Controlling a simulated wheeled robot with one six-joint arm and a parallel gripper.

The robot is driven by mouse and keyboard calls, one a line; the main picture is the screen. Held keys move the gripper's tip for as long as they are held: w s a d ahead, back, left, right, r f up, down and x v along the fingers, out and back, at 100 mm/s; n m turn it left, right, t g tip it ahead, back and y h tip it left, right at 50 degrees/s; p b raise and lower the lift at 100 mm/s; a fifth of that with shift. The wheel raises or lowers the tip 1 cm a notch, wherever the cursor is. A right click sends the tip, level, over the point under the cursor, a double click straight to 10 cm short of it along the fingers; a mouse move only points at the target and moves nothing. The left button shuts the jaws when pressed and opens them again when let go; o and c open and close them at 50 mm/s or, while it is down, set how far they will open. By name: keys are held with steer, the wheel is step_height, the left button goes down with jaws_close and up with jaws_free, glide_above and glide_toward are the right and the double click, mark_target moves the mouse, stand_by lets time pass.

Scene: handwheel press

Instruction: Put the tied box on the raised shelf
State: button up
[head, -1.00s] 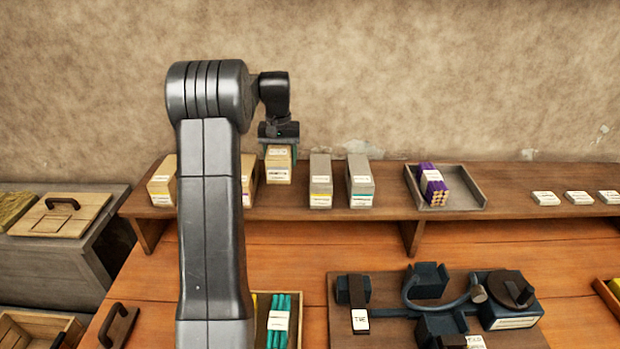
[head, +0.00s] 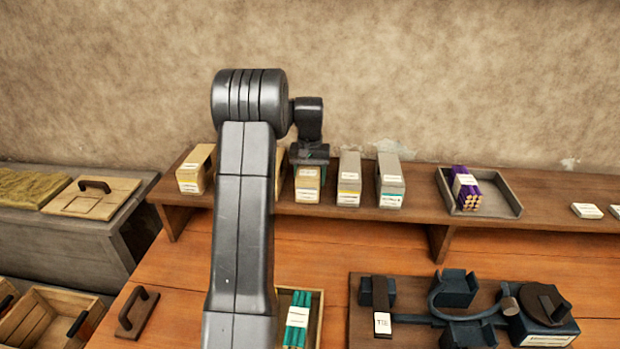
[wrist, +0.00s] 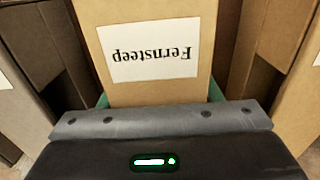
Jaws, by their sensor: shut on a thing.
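My gripper (head: 310,158) is shut on a tan box (head: 307,185), which has white labels on its top and front. The box is upright at the raised shelf (head: 410,215), in the row of boxes, with its base about level with theirs. I cannot tell whether it rests fully on the shelf. In the wrist view, the box (wrist: 150,80) shows a label reading "Fernsteep" upside down, between green-edged jaws. No tie shows on the visible faces.
Grey boxes (head: 348,180) stand close on the right and a tan box (head: 195,170) farther left. Another tan box is partly hidden by my arm. A tray (head: 505,205) holds a purple bundle (head: 465,190). A press device (head: 455,305) sits on the bench below.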

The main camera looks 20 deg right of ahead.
steer(key=o, duration=1)
steer(key=shift+f, duration=0.1)
step_height(320, 180, up, 12)
steer(key=p, duration=0.2)
steer(key=shift+p, duration=0.35)
step_height(320, 180, down, 12)
steer(key=b, duration=0.3)
steer(key=shift+f, duration=0.15)
steer(key=shift+r+p, duration=0.5)
steer(key=shift+r, duration=0.2)
steer(key=shift+r+p, duration=0.6)
steer(key=shift+r, duration=0.2)
